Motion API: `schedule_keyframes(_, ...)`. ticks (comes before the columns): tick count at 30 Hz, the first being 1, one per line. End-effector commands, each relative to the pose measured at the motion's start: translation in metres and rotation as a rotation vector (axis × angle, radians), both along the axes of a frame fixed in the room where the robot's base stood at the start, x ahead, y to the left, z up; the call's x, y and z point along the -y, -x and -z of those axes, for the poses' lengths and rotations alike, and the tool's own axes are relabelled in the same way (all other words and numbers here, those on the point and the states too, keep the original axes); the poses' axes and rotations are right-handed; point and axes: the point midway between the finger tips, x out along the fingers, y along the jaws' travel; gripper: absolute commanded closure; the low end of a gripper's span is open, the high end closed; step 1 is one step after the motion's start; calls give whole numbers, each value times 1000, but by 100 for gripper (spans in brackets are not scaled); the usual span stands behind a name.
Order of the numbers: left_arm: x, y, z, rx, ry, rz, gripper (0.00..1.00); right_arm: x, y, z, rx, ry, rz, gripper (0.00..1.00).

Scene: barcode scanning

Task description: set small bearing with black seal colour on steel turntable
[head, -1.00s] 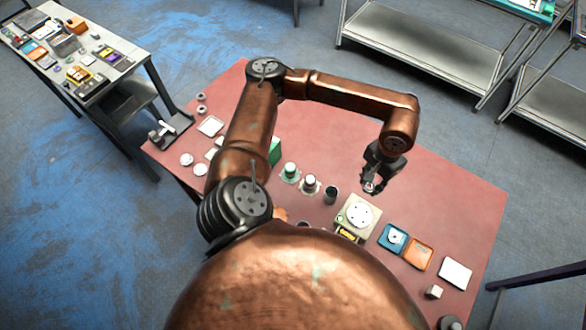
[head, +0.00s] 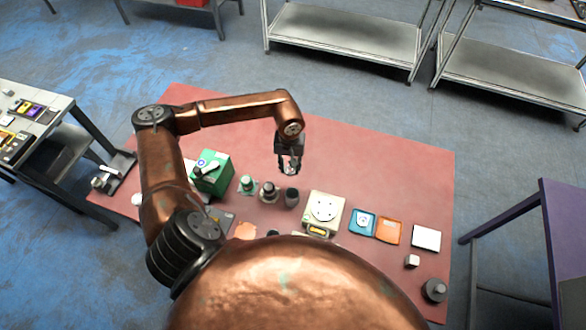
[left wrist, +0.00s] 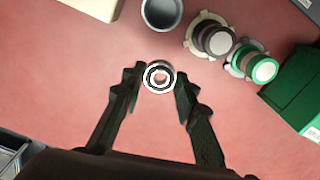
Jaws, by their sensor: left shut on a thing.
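My left gripper (head: 289,170) is shut on a small bearing, held above the red table behind the row of jars. In the left wrist view the bearing (left wrist: 159,77) is a ring with a pale rim, a dark band and a bright centre, between the fingertips of the left gripper (left wrist: 158,88). The turntable (head: 325,208) is a pale round disc with dark dots on a cream base, in front of and to the right of the gripper. Nothing lies on the disc. My right gripper is not in view.
A green box (head: 212,182) is farther left. A blue tray (head: 362,222) and orange tray (head: 389,231) lie right. The back right table is clear.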

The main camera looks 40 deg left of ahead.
Motion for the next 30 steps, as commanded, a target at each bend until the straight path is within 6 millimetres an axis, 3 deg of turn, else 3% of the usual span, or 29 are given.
schedule_keyframes(3, -7, -18, 24, -3, 1, -2, 97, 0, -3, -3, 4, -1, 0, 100)
schedule_keyframes(9, -14, -38, 49, 0, 2, 2, 97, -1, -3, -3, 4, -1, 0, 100)
schedule_keyframes(16, -19, -47, 61, -1, 0, 2, 97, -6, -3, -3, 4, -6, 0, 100)
schedule_keyframes(23, -18, -46, 89, -1, 2, 3, 97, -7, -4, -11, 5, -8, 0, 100)
schedule_keyframes(30, -19, -47, 91, 0, 0, 4, 97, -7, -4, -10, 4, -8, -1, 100)
